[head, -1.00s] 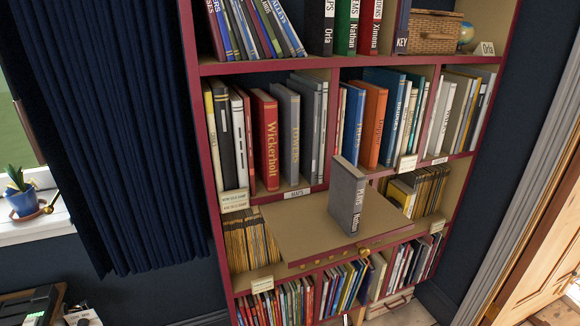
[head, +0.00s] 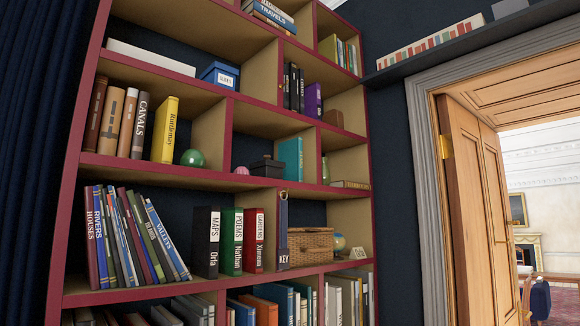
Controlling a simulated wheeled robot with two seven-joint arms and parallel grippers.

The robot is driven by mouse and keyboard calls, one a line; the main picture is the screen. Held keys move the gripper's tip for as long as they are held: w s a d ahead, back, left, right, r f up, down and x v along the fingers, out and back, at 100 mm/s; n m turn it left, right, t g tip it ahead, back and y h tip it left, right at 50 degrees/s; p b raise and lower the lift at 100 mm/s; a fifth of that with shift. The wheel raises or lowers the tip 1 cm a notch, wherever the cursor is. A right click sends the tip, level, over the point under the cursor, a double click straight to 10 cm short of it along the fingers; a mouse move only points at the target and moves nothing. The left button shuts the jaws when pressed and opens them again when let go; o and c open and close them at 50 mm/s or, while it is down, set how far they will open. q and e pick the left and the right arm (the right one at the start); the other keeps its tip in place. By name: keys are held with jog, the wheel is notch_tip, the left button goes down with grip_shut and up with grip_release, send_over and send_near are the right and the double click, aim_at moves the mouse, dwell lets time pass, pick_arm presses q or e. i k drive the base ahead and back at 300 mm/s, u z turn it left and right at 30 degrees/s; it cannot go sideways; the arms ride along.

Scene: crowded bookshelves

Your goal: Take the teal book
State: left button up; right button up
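A teal book (head: 290,159) stands upright on a middle shelf of the bookcase, in the right-hand part of its compartment. It is just right of a dark box (head: 266,168) and left of a shelf divider. A blue-teal book also shows partly at the bottom row (head: 300,291), its lower part cut off by the frame. Neither of my grippers shows in the head view.
The red-edged bookcase (head: 180,172) holds many books. A wicker basket (head: 311,243), a small globe (head: 339,242) and a green egg-shaped object (head: 192,158) stand on its shelves. An open wooden door (head: 470,180) is at the right.

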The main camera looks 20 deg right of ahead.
aim_at(290, 152)
jog(key=z, duration=0.25)
jog(key=k, duration=0.35)
jog(key=z, duration=1.05)
jog(key=k, duration=1)
jog(key=z, duration=0.55)
jog(key=i, duration=1.5)
jog(key=u, duration=1.55)
jog(key=i, duration=0.75)
jog(key=u, duration=0.8)
